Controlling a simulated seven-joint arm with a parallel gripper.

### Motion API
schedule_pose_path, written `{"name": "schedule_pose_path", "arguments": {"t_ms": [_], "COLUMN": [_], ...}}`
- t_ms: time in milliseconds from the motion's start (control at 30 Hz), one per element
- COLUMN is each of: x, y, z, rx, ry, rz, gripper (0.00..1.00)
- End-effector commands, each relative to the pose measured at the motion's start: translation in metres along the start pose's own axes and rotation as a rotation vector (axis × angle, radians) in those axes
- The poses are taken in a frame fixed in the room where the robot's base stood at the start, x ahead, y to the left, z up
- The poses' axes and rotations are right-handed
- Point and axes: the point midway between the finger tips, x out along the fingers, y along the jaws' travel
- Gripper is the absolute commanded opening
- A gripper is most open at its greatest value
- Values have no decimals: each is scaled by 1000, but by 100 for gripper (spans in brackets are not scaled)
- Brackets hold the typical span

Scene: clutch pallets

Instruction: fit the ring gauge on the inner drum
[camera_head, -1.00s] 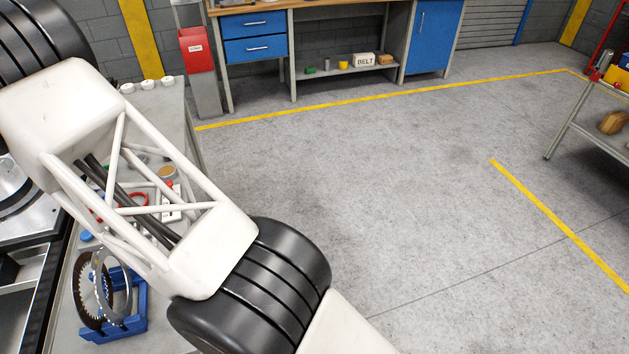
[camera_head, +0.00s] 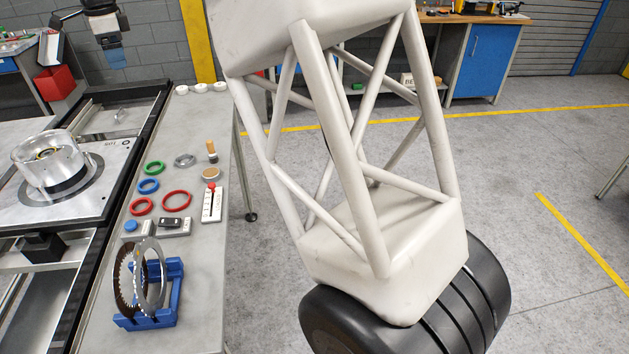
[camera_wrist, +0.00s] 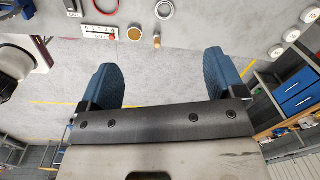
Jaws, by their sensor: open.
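A silver metal ring (camera_head: 176,161), which looks like the ring gauge, lies flat on the grey bench among coloured rings. It also shows at the top edge of the wrist view (camera_wrist: 158,13). A clear, open-topped cylinder (camera_head: 30,160) stands on a plate at the left, with a dark base and a yellowish part inside. The inner drum seems to be within it, but its details are too small to tell. My gripper (camera_wrist: 160,62) shows in the wrist view, with two blue fingers spread wide and nothing between them. It is over the floor, apart from the ring.
Green (camera_head: 154,168), blue (camera_head: 148,186) and red rings (camera_head: 177,208) lie near the silver ring, beside a cork disc (camera_head: 211,174) and a wooden-handled tool (camera_head: 211,148). A blue stand (camera_head: 168,316) holds toothed discs upright on the near bench.

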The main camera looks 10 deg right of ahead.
Motion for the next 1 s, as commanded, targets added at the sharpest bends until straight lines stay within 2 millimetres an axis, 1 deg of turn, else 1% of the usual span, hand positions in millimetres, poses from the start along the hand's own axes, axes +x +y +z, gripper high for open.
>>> {"name": "schedule_pose_path", "arguments": {"t_ms": [33,100,267,300,467,500,567,733,967,1000], "x": [-6,-12,-22,-25,-32,-34,-37,-42,-40,-39], "y": [11,25,60,68,107,117,132,178,242,254], "z": [-16,-36,-77,-87,-126,-134,-148,-182,-223,-229], "rx": [-20,-56,-138,-158,-240,-260,-291,-379,-496,-517], "ry": [0,1,4,5,10,12,14,24,39,42], "rz": [-5,-10,-21,-25,-35,-39,-44,-58,-69,-70], "gripper": [89,89,89,89,89,89,89,89,89,89]}}
